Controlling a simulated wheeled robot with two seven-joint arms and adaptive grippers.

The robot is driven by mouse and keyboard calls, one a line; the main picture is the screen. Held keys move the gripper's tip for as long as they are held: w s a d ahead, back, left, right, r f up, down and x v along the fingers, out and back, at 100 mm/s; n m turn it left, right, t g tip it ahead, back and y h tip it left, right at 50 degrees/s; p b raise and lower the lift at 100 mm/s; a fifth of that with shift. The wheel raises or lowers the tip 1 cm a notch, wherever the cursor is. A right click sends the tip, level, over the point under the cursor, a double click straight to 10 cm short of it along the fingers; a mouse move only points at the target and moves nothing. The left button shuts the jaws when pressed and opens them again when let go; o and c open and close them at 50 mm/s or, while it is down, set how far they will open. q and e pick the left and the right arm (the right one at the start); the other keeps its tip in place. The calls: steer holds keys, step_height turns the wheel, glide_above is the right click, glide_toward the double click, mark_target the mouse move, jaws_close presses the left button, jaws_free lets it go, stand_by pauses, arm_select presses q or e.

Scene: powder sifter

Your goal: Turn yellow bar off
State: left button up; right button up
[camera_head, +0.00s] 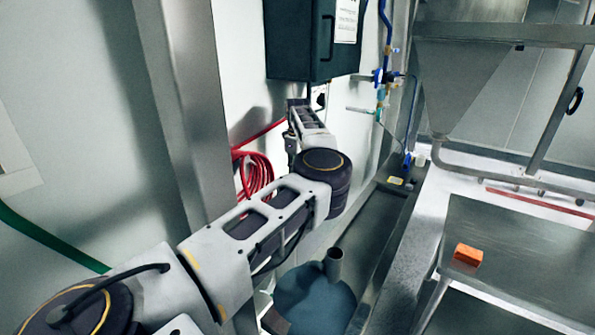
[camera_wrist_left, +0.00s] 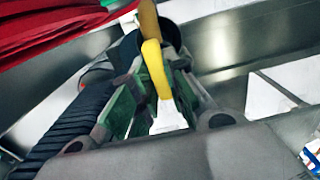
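The yellow bar cannot be made out there. My right gripper is in neither view.
The dark wall box (camera_head: 300,40) is just above my left gripper. A red coiled hose (camera_head: 255,175) hangs beside my arm, and blue piping with valves (camera_head: 382,78) runs to the right. A steel table (camera_head: 520,250) holds an orange block (camera_head: 468,254) under a steel hopper (camera_head: 465,80).

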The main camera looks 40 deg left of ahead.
arm_select(q)
steer(key=shift+n, duration=0.6)
jaws_close()
steer(key=n, duration=0.7)
steer(key=shift+w+a+n+b, duration=0.1)
steer(key=shift+n+b, duration=0.2)
steer(key=n, duration=0.4)
steer(key=shift+a+n, duration=0.1)
steer(key=shift+n, duration=2.3)
steer(key=o, duration=0.8)
jaws_free()
steer(key=shift+c, duration=0.2)
